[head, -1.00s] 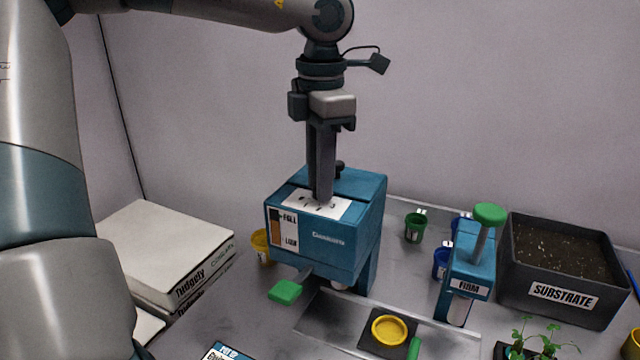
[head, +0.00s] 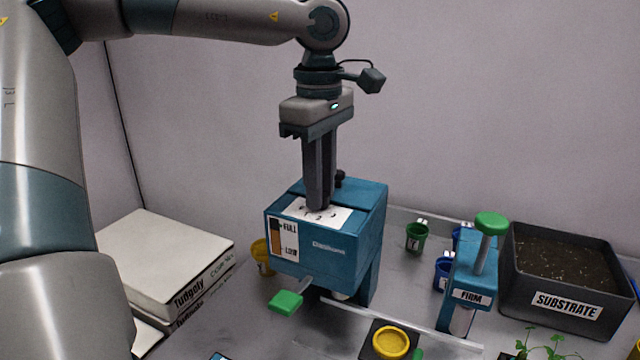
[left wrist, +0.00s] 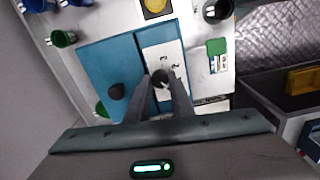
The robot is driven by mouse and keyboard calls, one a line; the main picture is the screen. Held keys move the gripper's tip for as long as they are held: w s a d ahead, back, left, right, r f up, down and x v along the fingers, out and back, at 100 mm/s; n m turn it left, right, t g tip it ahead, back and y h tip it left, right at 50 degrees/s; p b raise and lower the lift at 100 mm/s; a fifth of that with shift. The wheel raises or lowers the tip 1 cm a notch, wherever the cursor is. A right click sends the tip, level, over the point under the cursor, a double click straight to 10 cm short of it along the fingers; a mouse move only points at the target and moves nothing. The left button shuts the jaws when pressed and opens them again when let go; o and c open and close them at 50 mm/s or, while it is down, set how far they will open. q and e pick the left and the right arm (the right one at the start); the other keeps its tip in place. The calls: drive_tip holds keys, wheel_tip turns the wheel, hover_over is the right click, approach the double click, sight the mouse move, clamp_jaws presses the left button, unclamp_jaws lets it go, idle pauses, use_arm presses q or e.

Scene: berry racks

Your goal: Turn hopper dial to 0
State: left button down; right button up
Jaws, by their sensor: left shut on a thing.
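The blue hopper (head: 345,245) stands on the table in the middle of the head view, with a FULL/LOW gauge and a green lever (head: 286,301) at its front. On its top is a white dial plate (head: 335,213) with dark marks. My left gripper (head: 318,207) points straight down onto this plate. In the left wrist view its fingers (left wrist: 162,82) are shut on the dark dial knob (left wrist: 160,77), with a few numerals visible beside it. The fingers hide most of the knob, so its setting cannot be read. My right gripper is not in view.
A black knob (left wrist: 116,91) sticks up from the hopper lid beside the plate. Right of the hopper are a blue FIRM press (head: 470,285), a green cup (head: 416,236) and a SUBSTRATE bin (head: 565,300). Thick books (head: 160,262) lie at left. A yellow dish (head: 390,342) sits in front.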

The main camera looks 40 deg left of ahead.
use_arm(q)
drive_tip(key=shift+m, duration=1.4)
drive_tip(key=c, duration=1.6)
unclamp_jaws()
drive_tip(key=shift+o, duration=0.2)
drive_tip(key=shift+r, duration=0.1)
wheel_tip(320, 180, up, 17)
drive_tip(key=shift+s+r, duration=0.15)
drive_tip(key=shift+d, duration=0.1)
